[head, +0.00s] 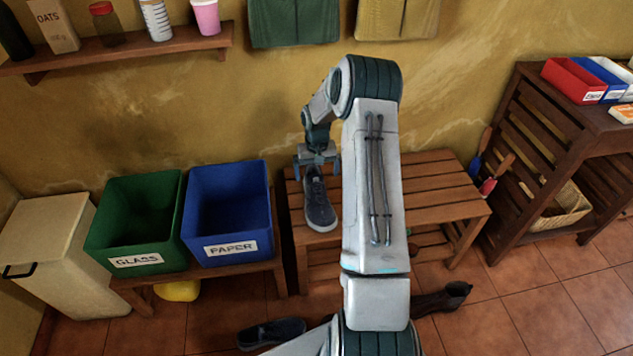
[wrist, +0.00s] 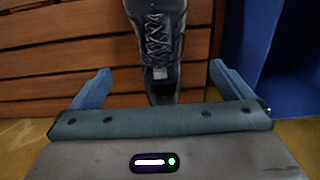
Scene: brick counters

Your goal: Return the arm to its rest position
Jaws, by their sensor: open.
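My arm reaches forward over a slatted wooden bench (head: 425,185). My gripper (head: 318,168) is at the back left part of the bench, at the heel end of a dark grey shoe (head: 319,208). The shoe lies on the bench with its pale toe toward me. In the wrist view my gripper (wrist: 160,88) has its two blue fingers spread wide, with the laced shoe (wrist: 155,40) between and beyond them. No finger visibly touches the shoe. My arm hides the middle of the bench.
A green GLASS bin (head: 135,222) and a blue PAPER bin (head: 228,213) stand left of the bench. Another dark shoe (head: 271,333) and a dark boot (head: 442,299) lie on the tiled floor. A wall shelf (head: 130,48) is upper left; a slatted rack (head: 535,150) is right.

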